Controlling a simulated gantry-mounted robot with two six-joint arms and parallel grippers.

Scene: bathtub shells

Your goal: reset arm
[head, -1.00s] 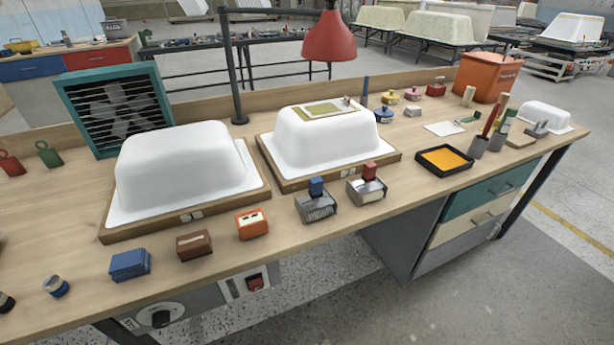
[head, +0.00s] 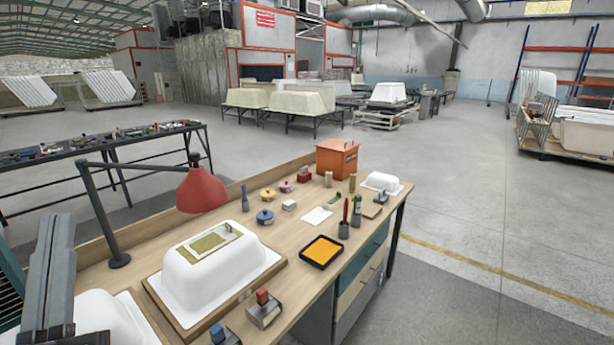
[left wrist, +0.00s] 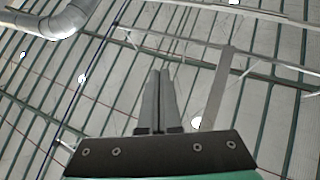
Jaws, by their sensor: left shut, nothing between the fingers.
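My left gripper (head: 56,222) stands upright at the left edge of the head view, in front of the left white tub shell (head: 100,312), and hides part of it. Its two grey fingers are together and empty. In the left wrist view the fingers (left wrist: 160,74) point up toward the roof beams, with no object between them. My right gripper is in neither view.
The bench holds a second white tub shell (head: 185,285) on a wooden board, a red lamp (head: 202,190), an orange box (head: 337,158), a yellow pad tray (head: 322,251) and two stampers near the front. Open floor (head: 480,210) lies to the right.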

